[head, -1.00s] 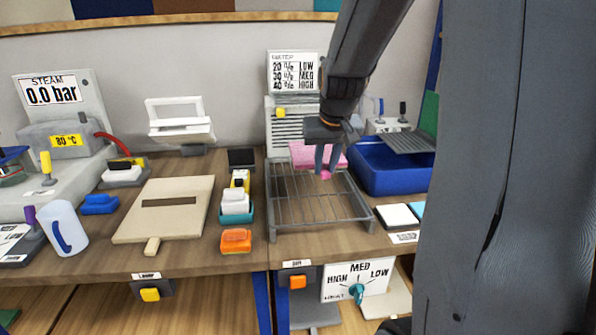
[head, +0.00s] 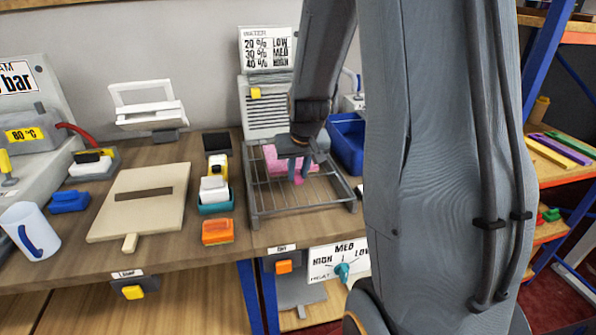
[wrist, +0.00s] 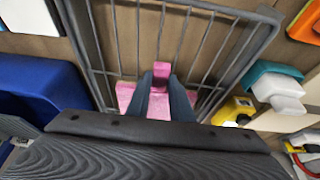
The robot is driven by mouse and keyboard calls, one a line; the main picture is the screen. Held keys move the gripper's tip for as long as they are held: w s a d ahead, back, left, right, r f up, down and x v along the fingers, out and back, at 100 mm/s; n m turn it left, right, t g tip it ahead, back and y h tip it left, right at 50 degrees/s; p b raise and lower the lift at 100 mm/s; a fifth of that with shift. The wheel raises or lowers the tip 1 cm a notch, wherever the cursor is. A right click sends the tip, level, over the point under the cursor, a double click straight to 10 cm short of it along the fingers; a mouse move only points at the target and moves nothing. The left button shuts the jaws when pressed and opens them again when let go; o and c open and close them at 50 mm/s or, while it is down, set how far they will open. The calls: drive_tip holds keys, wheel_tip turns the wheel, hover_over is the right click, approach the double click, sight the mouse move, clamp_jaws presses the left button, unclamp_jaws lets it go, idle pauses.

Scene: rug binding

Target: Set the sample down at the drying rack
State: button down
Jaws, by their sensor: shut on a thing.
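The pink sample (head: 268,157) is over the wire drying rack (head: 256,212), toward its back. My gripper (head: 294,178) points down above the rack and is shut on a narrow pink part of the sample. In the wrist view the gripper (wrist: 161,82) has its fingers closed around this pink tab (wrist: 162,72), with the wider pink piece (wrist: 124,92) behind the fingers. The rack's bars (wrist: 205,45) lie below it. I cannot tell whether the sample touches the bars; my fingers hide part of it.
A blue bin (head: 347,145) stands right of the rack. A teal tub with a white block (head: 214,189), an orange block (head: 217,232) and a yellow item (head: 218,165) stand at the rack's left. A flat board (head: 140,205) lies further left. The rack's front bars are clear.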

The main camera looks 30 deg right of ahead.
drive_tip(key=shift+f, duration=0.2)
drive_tip(key=c, duration=1.6)
unclamp_jaws()
drive_tip(key=b+v, duration=0.2)
drive_tip(key=v, duration=1)
drive_tip(key=s+a+f+n+g, duration=0.1)
drive_tip(key=s+a+f, duration=0.3)
drive_tip(key=s+a+f+n+g, duration=0.1)
drive_tip(key=s+a+f, duration=0.2)
drive_tip(key=s+a, duration=0.2)
drive_tip(key=s+a+f+n+g+y, duration=0.1)
drive_tip(key=s+a+f, duration=0.3)
drive_tip(key=s+a, duration=0.1)
drive_tip(key=shift+a+f, duration=0.25)
drive_tip(key=shift+f, duration=0.1)
